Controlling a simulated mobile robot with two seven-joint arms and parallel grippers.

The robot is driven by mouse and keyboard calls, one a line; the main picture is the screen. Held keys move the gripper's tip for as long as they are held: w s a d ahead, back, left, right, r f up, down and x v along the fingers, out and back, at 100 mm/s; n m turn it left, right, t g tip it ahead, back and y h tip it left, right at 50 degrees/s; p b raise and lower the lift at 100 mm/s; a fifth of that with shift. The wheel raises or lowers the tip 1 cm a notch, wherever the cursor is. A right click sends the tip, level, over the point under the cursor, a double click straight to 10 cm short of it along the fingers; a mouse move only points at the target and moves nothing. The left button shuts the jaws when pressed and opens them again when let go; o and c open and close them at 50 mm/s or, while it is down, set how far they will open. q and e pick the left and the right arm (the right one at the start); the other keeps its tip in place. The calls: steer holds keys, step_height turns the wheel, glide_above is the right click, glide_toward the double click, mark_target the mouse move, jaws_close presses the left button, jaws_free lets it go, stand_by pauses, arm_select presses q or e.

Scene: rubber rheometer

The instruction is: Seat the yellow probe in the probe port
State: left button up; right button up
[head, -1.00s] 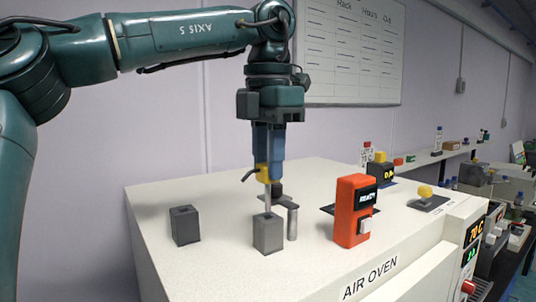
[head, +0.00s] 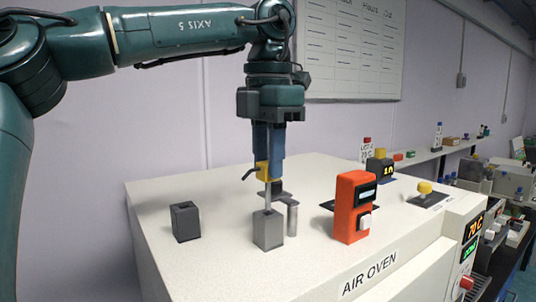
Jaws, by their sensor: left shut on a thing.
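The yellow probe (head: 262,171) is upright in the head view, with a yellow head, a thin metal shaft and a dark cable stub at its left. My left gripper (head: 269,157) points straight down and is shut on the yellow head. The shaft's lower end meets the top of a light grey block (head: 268,231) on the air oven (head: 220,262). I cannot tell how deep the tip is, or which part is the probe port. My right gripper is not in view.
A dark grey block (head: 185,223) stands to the left. A metal post (head: 292,219) stands close behind the light grey block. An orange unit (head: 352,207) with a small display stands to the right, and a yellow knob (head: 425,188) lies beyond it. The front left oven top is clear.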

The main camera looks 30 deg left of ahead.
mark_target(268, 209)
arm_select(q)
steer(key=shift+f+b, duration=0.7)
steer(key=shift+f, duration=0.7)
steer(key=shift+f+b, duration=0.75)
steer(key=shift+f, duration=0.55)
steer(key=o, duration=1.1)
steer(key=shift+c, duration=0.2)
step_height(268, 209, up, 4)
steer(key=p, duration=0.3)
steer(key=shift+f+p, duration=0.1)
steer(key=shift+p, duration=0.2)
steer(key=shift+r, duration=0.55)
